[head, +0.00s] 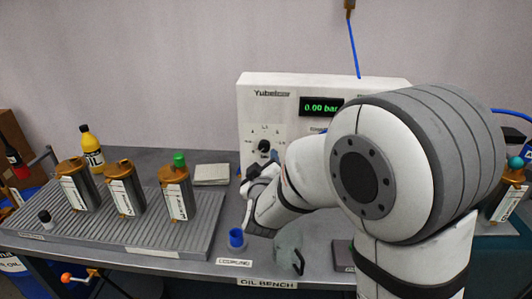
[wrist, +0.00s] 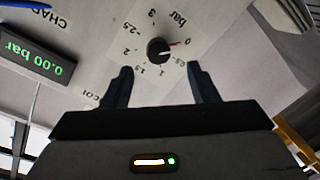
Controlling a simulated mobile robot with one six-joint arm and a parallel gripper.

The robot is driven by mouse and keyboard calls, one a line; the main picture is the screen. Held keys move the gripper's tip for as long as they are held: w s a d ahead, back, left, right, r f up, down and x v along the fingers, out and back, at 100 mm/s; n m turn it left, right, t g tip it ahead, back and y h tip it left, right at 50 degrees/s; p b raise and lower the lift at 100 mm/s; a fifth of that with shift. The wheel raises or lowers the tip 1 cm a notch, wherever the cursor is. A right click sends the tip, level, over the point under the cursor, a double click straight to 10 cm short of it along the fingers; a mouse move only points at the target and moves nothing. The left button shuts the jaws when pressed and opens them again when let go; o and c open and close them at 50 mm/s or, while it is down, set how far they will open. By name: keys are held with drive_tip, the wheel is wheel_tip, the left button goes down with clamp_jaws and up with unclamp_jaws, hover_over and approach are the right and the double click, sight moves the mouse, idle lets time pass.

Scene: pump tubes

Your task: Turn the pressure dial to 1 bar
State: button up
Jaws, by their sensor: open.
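The pressure dial (wrist: 159,50) is a round black knob on the white panel of the machine (head: 262,108). Its scale runs from 0 to 3 bar, and its red pointer is by the 0 mark. The green display (wrist: 38,52) reads 0.00 bar; it also shows in the head view (head: 321,106). My gripper (wrist: 160,68) is open, with its fingers on either side of and below the dial in the wrist view, apart from it. In the head view my arm hides much of the machine's right side and part of my gripper.
A ribbed tray (head: 130,238) on the left of the bench holds several brown-capped canisters (head: 122,188). A yellow bottle (head: 91,147) stands behind. A blue cup (head: 236,238) and a grey-green object (head: 289,250) are near the front edge. A pale stack (head: 211,174) lies left of the machine.

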sight(264, 148)
drive_tip(key=shift+t, duration=0.4)
drive_tip(key=w, duration=0.8)
drive_tip(key=shift+a+p, duration=0.25)
drive_tip(key=shift+p, duration=0.05)
drive_tip(key=shift+c, duration=0.3)
drive_tip(key=shift+f+h, duration=0.1)
drive_tip(key=shift+h, duration=0.2)
drive_tip(key=c, duration=0.9)
